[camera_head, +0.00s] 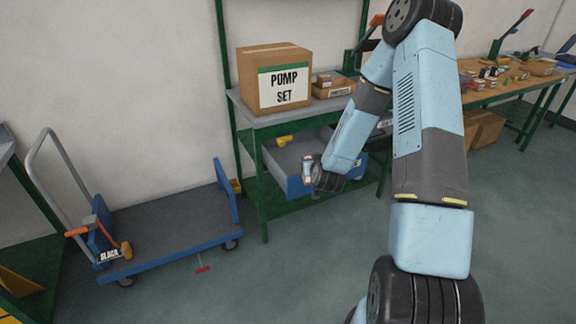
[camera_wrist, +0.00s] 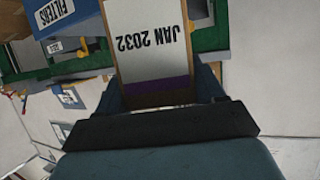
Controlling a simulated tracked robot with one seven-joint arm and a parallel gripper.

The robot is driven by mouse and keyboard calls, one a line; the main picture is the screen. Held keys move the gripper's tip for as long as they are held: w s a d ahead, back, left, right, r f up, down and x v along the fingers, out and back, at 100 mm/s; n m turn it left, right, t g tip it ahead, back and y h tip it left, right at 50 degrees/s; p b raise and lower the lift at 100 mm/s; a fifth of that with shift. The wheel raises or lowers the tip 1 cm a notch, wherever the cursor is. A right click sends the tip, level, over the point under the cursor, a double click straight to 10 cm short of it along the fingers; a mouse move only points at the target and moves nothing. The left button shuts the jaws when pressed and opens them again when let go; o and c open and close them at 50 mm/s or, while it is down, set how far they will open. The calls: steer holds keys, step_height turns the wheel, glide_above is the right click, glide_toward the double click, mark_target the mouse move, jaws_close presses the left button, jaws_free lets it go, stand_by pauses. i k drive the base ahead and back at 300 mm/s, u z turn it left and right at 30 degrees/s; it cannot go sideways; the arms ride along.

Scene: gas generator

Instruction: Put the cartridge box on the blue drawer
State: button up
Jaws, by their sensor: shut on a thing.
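My gripper (camera_head: 309,172) is at the end of my arm, by the front of the open blue drawer (camera_head: 297,187) in the head view. In the wrist view my gripper (camera_wrist: 160,92) is shut on the cartridge box (camera_wrist: 152,42), a pale box with a purple band and "JAN 2032" upside down. In the head view the cartridge box (camera_head: 307,165) is small and partly hidden by the gripper. It overlaps the drawer's front in the picture; I cannot tell its height above it. The drawer, labelled "FILTERS", shows at upper left in the wrist view (camera_wrist: 62,14).
A yellow item (camera_head: 284,141) is at the back of the drawer. A "PUMP SET" carton (camera_head: 272,55) and a small bin (camera_head: 333,90) stand on the green-framed bench above. A blue trolley (camera_head: 165,222) stands at left. A cluttered workbench (camera_head: 500,84) is at right. Open floor lies in front.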

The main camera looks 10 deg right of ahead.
mark_target(293, 164)
steer(key=i, duration=1.35)
steer(key=z, duration=0.1)
